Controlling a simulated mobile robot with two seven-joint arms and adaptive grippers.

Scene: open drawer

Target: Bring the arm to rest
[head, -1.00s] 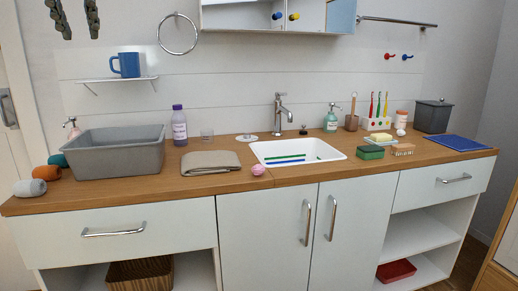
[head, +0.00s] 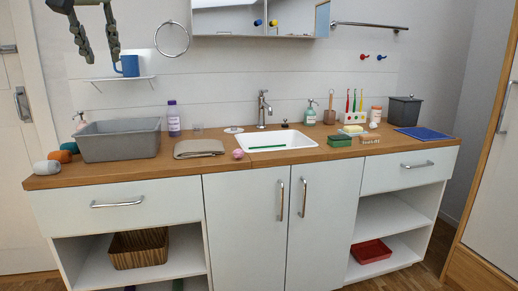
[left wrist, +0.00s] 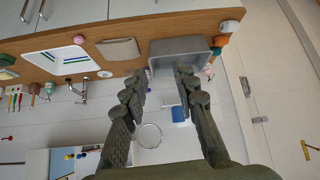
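My left gripper (head: 97,54) hangs at the top left of the head view, fingers pointing down, in front of the wall near the small shelf. Its two dark fingers are apart with nothing between them. In the left wrist view the gripper (left wrist: 160,77) is also open and empty, with the grey basin (left wrist: 170,47) beyond its fingertips. My right gripper is not in view. The left drawer (head: 75,212) and the right drawer (head: 385,170) of the vanity look shut.
The wooden counter (head: 222,165) carries a grey basin (head: 120,145), a folded towel (head: 199,149), a sink (head: 300,144) and small toiletries. A blue mug (head: 129,66) stands on the shelf (head: 140,79). A wooden-framed cabinet (head: 490,190) stands at the right.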

